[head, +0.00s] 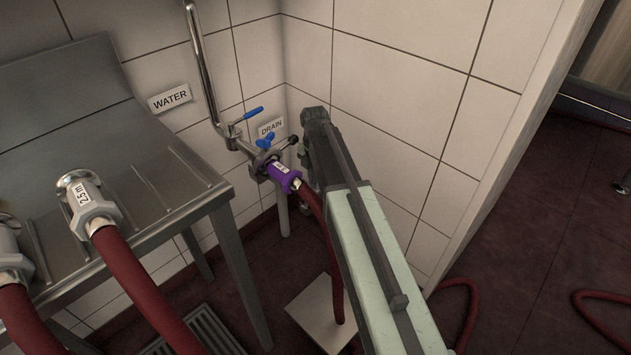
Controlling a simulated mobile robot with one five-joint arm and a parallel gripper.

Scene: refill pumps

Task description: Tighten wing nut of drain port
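The drain port (259,166) is on a metal pipe in the wall corner, beneath a white DRAIN label (271,128). A small blue wing nut (265,141) sits on top of it. A purple hose coupling (284,177) is at the port, with a red hose (329,250) running down from it. My arm reaches in from the lower right. My gripper (318,148), at the dark far end of the arm, is just right of the port and appears apart from the wing nut. Its fingers cannot be made out, so its opening is unclear.
A blue-handled valve (253,113) is above the port, and a dark ball-ended lever (292,141) lies between port and gripper. A steel table (110,180) stands left with hose couplings (88,205). A tiled wall is close behind. Open floor (540,230) lies right.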

